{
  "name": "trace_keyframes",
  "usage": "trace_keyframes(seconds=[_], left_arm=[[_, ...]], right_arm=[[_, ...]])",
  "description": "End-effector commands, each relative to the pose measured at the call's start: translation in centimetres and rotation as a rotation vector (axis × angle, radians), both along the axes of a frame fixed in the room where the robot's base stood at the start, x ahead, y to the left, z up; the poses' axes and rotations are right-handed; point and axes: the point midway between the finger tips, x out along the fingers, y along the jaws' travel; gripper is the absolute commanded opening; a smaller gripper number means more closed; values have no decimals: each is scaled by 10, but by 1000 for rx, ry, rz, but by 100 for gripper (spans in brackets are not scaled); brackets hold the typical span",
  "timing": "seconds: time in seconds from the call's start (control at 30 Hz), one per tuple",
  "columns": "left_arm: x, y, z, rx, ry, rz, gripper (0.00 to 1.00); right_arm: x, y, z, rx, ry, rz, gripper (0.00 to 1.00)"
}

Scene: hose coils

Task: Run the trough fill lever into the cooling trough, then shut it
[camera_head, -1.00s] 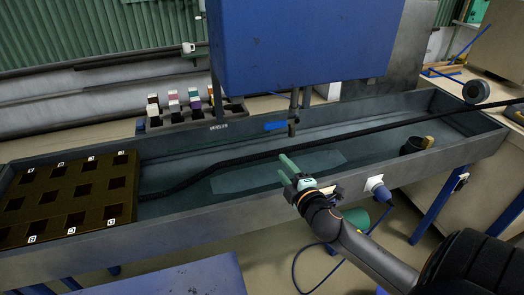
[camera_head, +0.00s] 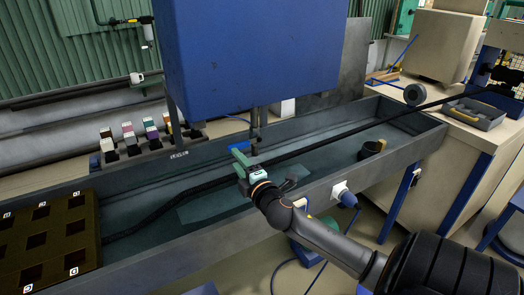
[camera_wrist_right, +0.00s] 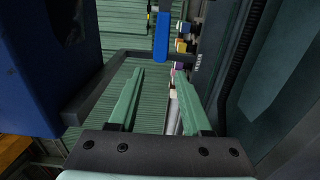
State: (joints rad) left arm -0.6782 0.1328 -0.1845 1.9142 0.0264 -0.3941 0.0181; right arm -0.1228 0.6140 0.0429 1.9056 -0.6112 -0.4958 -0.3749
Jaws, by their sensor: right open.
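The cooling trough (camera_head: 405,155) is a long grey basin crossing the head view, with water-like teal inside and a black hose (camera_head: 300,152) along it. A dark pipe spout (camera_head: 254,132) hangs below the blue cabinet over the trough. The blue fill lever (camera_head: 238,118) sticks out left of the spout. In the wrist view, the lever (camera_wrist_right: 161,37) stands beyond the fingertips beside a dark pipe. My right gripper (camera_head: 237,151) is open and empty, over the trough and just below the lever and spout, apart from the lever. My left gripper is not in view.
The blue cabinet (camera_head: 250,55) overhangs the trough close to my right gripper. A brown slotted rack (camera_head: 45,240) fills the trough's left end. A black cup (camera_head: 371,149) sits inside toward the right. Coloured blocks (camera_head: 150,130) line the back, and a grey tray (camera_head: 475,113) lies at right.

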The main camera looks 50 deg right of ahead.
Motion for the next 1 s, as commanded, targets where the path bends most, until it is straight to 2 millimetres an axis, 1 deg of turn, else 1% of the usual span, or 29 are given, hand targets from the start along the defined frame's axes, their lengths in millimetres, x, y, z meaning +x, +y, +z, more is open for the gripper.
trace_keyframes(seconds=[0.1, 0.57, 1.0], left_arm=[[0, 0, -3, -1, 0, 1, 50], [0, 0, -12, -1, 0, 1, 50], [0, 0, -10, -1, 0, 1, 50]], right_arm=[[10, -4, 1, -3, -2, -1, 49], [45, -15, 0, -3, -1, -1, 49], [49, -16, 0, -1, 0, 0, 49]])
